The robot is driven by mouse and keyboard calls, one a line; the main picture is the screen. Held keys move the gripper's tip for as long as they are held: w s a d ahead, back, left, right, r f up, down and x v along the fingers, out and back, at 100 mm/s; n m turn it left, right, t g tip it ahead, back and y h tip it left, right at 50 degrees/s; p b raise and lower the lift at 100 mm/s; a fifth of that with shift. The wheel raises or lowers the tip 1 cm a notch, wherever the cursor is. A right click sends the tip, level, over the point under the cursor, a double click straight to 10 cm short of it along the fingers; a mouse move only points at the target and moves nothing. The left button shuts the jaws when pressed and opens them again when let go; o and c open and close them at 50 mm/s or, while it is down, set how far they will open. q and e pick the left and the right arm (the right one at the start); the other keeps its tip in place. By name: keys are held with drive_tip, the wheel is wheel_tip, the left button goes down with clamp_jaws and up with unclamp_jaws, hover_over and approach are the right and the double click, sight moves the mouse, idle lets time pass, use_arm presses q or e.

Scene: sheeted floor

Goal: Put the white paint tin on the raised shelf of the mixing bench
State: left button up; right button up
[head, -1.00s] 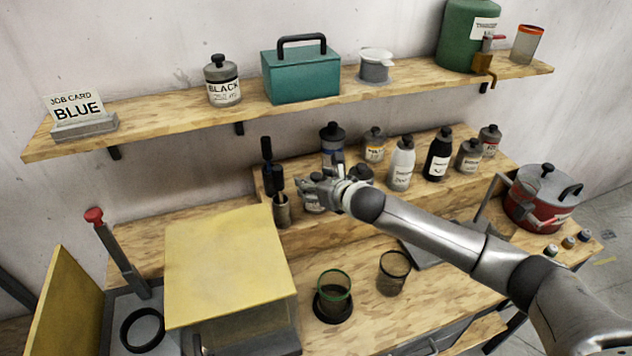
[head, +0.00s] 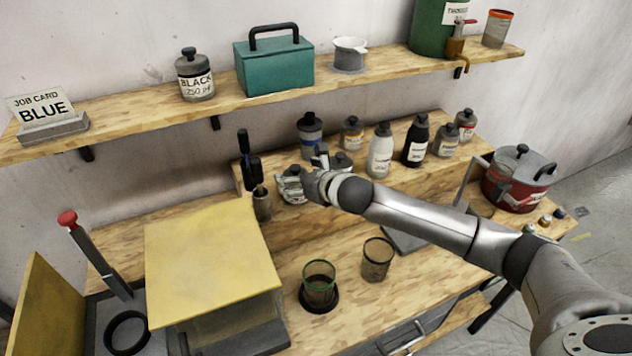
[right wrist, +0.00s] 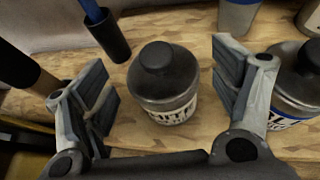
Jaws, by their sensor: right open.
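The white paint tin (right wrist: 163,85) is a small grey-capped jar whose partly readable label looks like "WHITE". It stands upright on the wooden raised shelf (head: 345,195) of the mixing bench. In the right wrist view the right gripper (right wrist: 160,80) is open, one finger on each side of the tin, with gaps visible. My left gripper is not in view.
A tin with a blue label (right wrist: 295,85) stands close right, and several bottles line the shelf. A wall shelf (head: 130,110) runs above.

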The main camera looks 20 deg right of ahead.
drive_tip(key=b+v, duration=0.2)
drive_tip(key=v, duration=0.7)
drive_tip(key=shift+s+r, duration=0.15)
drive_tip(key=shift+s, duration=0.25)
drive_tip(key=shift+d, duration=0.1)
